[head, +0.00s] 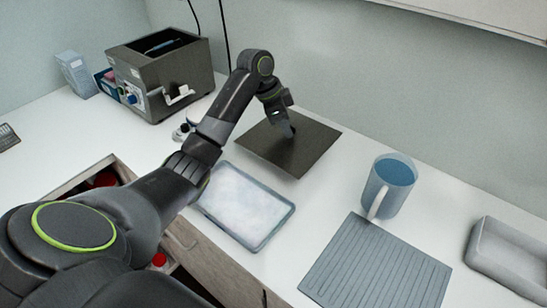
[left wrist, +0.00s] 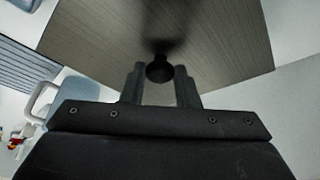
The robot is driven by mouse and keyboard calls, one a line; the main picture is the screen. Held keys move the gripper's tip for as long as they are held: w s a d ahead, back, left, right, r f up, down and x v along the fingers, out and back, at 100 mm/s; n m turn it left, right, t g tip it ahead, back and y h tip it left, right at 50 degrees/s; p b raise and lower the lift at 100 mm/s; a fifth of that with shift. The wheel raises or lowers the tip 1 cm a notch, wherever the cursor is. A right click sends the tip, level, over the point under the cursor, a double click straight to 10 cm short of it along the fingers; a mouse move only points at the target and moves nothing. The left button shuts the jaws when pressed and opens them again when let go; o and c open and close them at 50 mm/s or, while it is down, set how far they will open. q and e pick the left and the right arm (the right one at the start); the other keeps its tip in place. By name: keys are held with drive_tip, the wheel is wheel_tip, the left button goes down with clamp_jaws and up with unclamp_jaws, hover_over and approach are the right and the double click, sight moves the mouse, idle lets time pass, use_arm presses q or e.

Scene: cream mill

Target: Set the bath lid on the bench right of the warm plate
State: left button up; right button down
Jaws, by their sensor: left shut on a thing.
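The bath lid (head: 296,152) is a flat dark plate with a round black knob (left wrist: 159,69). In the head view it is over the bench (head: 335,184), in front of the back wall; I cannot tell whether it touches the bench. My left gripper (head: 287,130) is above it, shut on the knob, which sits between the fingertips in the left wrist view. The open-topped metal bath (head: 160,75) stands at the back left. A pale, blue-rimmed flat tray (head: 282,222) lies in front of the lid; I cannot tell whether it is the warm plate. My right gripper is out of view.
A blue jug (head: 388,184) stands right of the lid, with a ridged grey mat (head: 375,268) in front of it. A grey tray (head: 505,254) is at far right. An open drawer (head: 80,180) with red items is below the bench. Bare bench lies between lid and jug.

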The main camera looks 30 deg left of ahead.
sight(280, 137)
use_arm(q)
wheel_tip(280, 137, down, 6)
drive_tip(key=shift+f+p, duration=0.25)
drive_tip(key=shift+p, duration=0.3)
drive_tip(key=shift+f, duration=0.45)
drive_tip(key=shift+f, duration=0.15)
drive_tip(key=o, duration=0.9)
drive_tip(key=shift+a+r, duration=0.15)
drive_tip(key=shift+r, duration=0.25)
drive_tip(key=b+v, duration=0.2)
drive_tip(key=v, duration=0.9)
drive_tip(key=shift+s+r, duration=0.1)
drive_tip(key=shift+r, duration=0.15)
